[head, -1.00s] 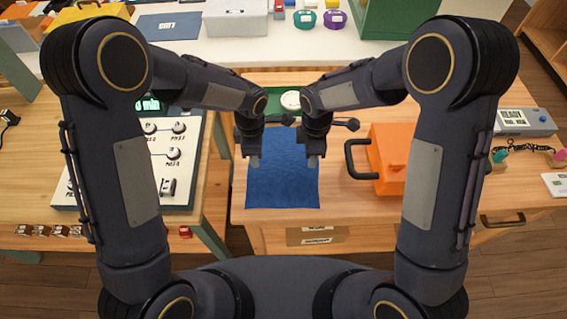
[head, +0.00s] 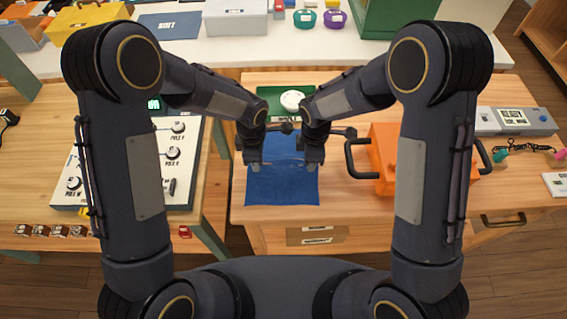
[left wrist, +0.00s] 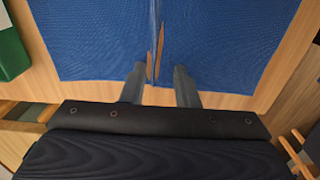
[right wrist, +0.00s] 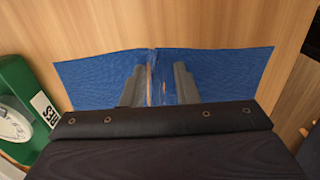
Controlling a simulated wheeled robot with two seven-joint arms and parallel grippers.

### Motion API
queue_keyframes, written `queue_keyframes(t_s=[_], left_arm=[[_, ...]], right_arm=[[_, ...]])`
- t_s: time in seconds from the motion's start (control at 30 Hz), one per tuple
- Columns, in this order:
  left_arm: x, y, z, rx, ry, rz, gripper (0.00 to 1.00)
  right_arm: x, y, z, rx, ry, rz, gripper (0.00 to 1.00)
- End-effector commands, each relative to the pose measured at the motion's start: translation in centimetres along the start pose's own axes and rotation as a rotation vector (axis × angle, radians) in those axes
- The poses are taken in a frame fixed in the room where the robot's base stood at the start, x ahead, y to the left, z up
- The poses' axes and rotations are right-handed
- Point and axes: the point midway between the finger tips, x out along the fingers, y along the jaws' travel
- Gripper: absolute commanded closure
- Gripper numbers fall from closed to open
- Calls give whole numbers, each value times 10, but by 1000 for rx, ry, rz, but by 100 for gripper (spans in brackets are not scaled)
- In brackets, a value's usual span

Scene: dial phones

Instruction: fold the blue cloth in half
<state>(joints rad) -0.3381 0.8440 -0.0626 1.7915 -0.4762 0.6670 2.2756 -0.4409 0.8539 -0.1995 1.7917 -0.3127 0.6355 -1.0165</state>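The blue cloth (head: 283,187) lies on the wooden table, with a thin raised ridge running left to right across its middle. My left gripper (head: 254,166) is at the ridge's left end, low over the cloth. In the left wrist view, its two fingers (left wrist: 160,84) stand apart, one on each side of the ridge. My right gripper (head: 313,166) is at the right end. In the right wrist view, its fingers (right wrist: 162,84) also stand apart, with the ridge between them. I cannot tell whether any finger touches the ridge.
An orange case (head: 384,158) with dark handles stands right of the cloth. A green thing with a white dial (head: 292,100) lies behind it. A panel with knobs (head: 172,153) is on the left table. The table strip in front of the cloth is clear.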

Motion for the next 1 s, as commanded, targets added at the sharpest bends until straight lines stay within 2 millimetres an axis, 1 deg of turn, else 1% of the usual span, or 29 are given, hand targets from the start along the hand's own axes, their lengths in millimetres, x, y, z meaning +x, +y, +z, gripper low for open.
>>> queue_keyframes(t_s=[0.07,0.4,1.0], left_arm=[[1,0,0,0,1,-1,78],[1,0,0,0,1,-2,100],[-1,0,0,0,1,-2,100]], right_arm=[[0,0,0,0,0,-1,78],[0,0,0,0,0,-1,100],[-1,0,0,0,-1,-2,100]])
